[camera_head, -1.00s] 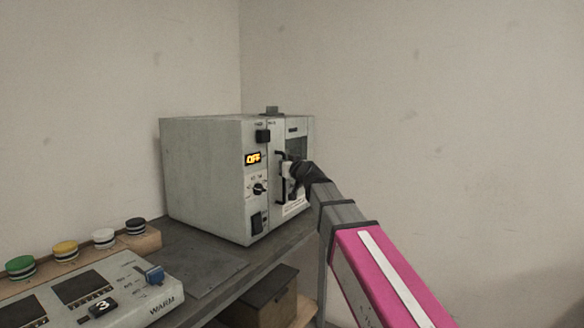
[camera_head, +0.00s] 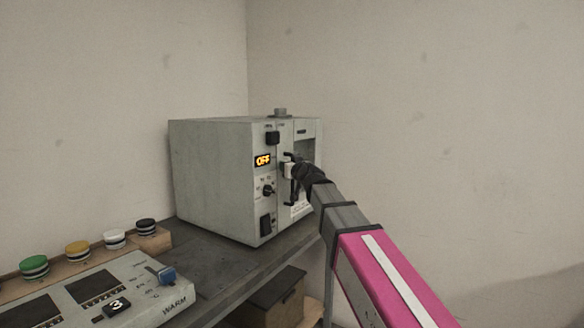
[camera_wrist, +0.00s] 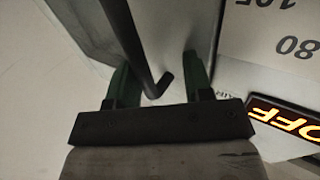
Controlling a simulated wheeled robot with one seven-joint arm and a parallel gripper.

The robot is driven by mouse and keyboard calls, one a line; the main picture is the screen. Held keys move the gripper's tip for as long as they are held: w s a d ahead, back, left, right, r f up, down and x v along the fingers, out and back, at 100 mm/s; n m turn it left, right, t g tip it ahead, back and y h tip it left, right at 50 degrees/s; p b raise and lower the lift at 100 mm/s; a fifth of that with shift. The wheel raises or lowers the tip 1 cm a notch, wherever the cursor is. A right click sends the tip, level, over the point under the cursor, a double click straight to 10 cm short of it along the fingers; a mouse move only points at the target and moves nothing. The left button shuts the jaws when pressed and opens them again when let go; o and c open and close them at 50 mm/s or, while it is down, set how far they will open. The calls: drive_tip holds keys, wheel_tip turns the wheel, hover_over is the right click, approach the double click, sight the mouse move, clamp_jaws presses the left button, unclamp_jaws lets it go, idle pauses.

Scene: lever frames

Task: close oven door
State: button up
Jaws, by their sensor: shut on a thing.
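The oven (camera_head: 212,180) is a grey box on a dark bench, with a lit OFF display on its front. Its door (camera_head: 303,193) is at the right of the front and carries a dark upright bar handle (camera_head: 291,190). My gripper (camera_head: 290,168) is at the upper part of this handle and partly covers it.
A control panel (camera_head: 130,290) with sliders and a row of coloured knobs (camera_head: 78,250) are at the lower left. A box (camera_head: 275,295) sits under the bench (camera_head: 225,275). Plain walls stand behind and to the right.

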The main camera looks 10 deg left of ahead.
drive_tip(key=shift+a, duration=0.35)
drive_tip(key=v, duration=1.1)
drive_tip(key=shift+d, duration=0.25)
drive_tip(key=shift+w+f, duration=0.1)
drive_tip(key=d+f+m+g+h, duration=0.15)
drive_tip(key=d+f, duration=0.25)
drive_tip(key=f, duration=0.5)
drive_tip(key=d+f+g+h, duration=0.2)
drive_tip(key=d+f+g, duration=0.15)
drive_tip(key=f, duration=0.65)
drive_tip(key=d+f+m+g+h, duration=0.1)
drive_tip(key=d+f+h, duration=0.1)
drive_tip(key=d+f, duration=0.5)
drive_tip(key=s+d+f+m+g+h, duration=0.1)
drive_tip(key=s+d+f+g, duration=0.2)
drive_tip(key=s+d+f, duration=0.2)
drive_tip(key=s+d+f+m+g+h, duration=0.1)
drive_tip(key=s+d+f+g, duration=0.2)
drive_tip(key=f, duration=0.9)
drive_tip(key=s+d+f+m+g+h, duration=0.2)
drive_tip(key=s+d+f+g, duration=0.1)
drive_tip(key=s+d+f, duration=0.4)
drive_tip(key=shift+s+d+f, duration=0.4)
drive_tip(key=shift+d+f, duration=0.1)
drive_tip(key=shift+f, duration=0.3)
